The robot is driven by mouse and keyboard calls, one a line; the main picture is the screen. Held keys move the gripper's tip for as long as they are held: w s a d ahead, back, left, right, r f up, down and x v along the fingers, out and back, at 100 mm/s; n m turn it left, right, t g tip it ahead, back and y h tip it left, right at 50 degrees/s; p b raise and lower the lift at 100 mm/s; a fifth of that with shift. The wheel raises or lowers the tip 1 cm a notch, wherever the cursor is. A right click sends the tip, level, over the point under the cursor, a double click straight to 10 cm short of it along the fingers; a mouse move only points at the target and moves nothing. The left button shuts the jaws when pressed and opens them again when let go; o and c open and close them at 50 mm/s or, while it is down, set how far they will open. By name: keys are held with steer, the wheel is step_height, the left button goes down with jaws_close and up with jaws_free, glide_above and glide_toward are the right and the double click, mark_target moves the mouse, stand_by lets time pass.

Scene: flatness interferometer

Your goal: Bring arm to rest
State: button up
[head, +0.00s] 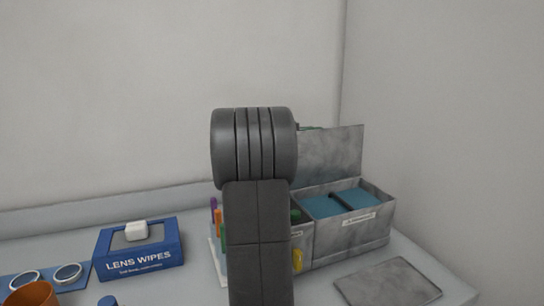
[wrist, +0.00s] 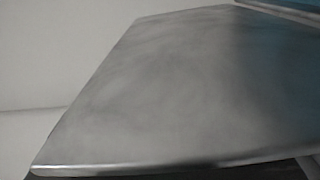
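My arm (head: 257,210) rises through the middle of the head view, with its rounded dark grey joint at the top. It stands in front of the grey box and the coloured items behind it. My gripper is not seen in the head view, and no fingertips show clearly in the wrist view. The wrist view is mostly filled by a smooth grey panel (wrist: 170,90) close to the camera, with a bluish area at its upper right. I cannot tell for sure which object this panel is.
A grey box (head: 345,245) with a raised lid (head: 335,155) and blue lining stands behind my arm on the right. A flat grey plate (head: 387,283) lies before it. A blue lens wipes box (head: 138,250), lenses (head: 68,273) and an orange cup (head: 34,294) are at left.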

steer(key=shift+w+a+p, duration=0.2)
steer(key=shift+a+p, duration=0.1)
steer(key=shift+f, duration=0.1)
steer(key=shift+s+b, duration=0.1)
steer(key=shift+b, duration=0.3)
